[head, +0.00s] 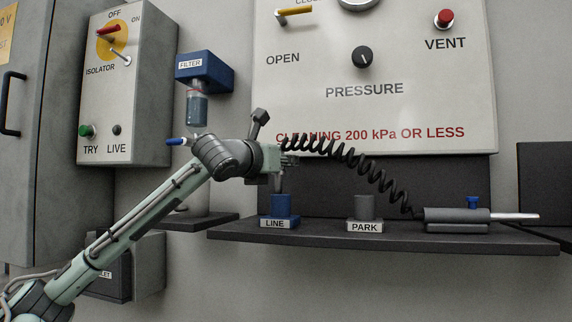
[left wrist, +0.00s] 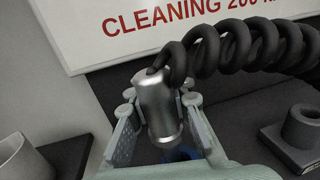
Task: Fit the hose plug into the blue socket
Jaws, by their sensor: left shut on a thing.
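The hose plug (left wrist: 158,108) is a silver metal cylinder on a black coiled hose (head: 350,158). In the left wrist view it stands between the two fingers of my left gripper (left wrist: 155,125), which is shut on it. In the head view my left gripper (head: 284,164) is directly above the blue socket (head: 281,206) labelled LINE. A thin grey part hangs down from the gripper towards the socket; I cannot tell whether its tip touches. In the left wrist view, a bit of blue shows below the plug, mostly hidden. My right gripper is not in view.
A grey PARK socket (head: 364,207) stands right of the blue one on the dark shelf (head: 330,236). A grey tool (head: 457,215) at the hose's far end lies further right. The white panel (head: 380,100) rises behind; a blue filter (head: 204,70) hangs at left.

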